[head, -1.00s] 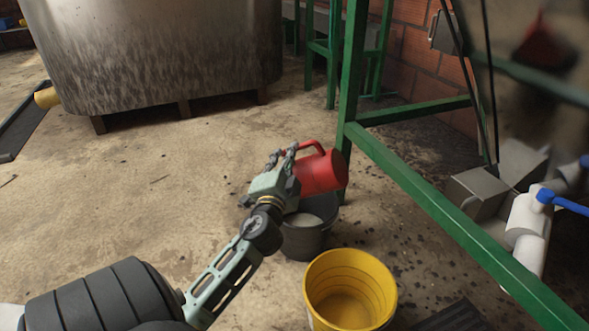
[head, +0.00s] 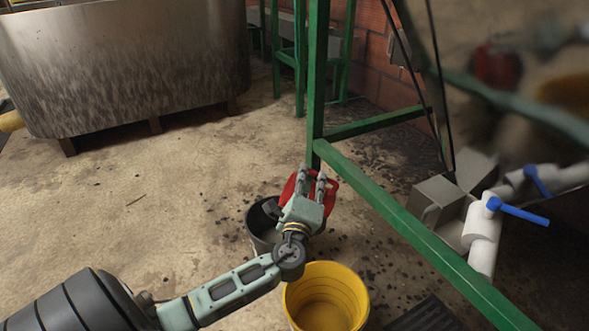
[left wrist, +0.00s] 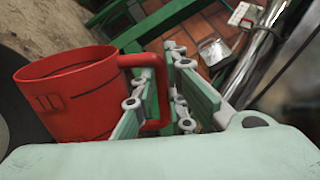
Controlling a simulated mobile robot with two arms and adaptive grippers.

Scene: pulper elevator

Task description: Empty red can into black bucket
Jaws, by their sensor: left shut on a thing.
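The red can (head: 331,196) is held by my left gripper (head: 311,181), which partly hides it in the head view. The left wrist view shows the red can (left wrist: 75,105) with its handle between the fingers of my left gripper (left wrist: 160,85). The fingers are shut on the handle. The can's contents are hidden. My right gripper is not in view.
A yellow bucket (head: 327,299) stands in front of the black one. A green metal frame (head: 395,216) runs close on the right. White pipes with blue handles (head: 515,211) are farther right. A large metal tank (head: 125,70) stands at the back left; open floor lies before it.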

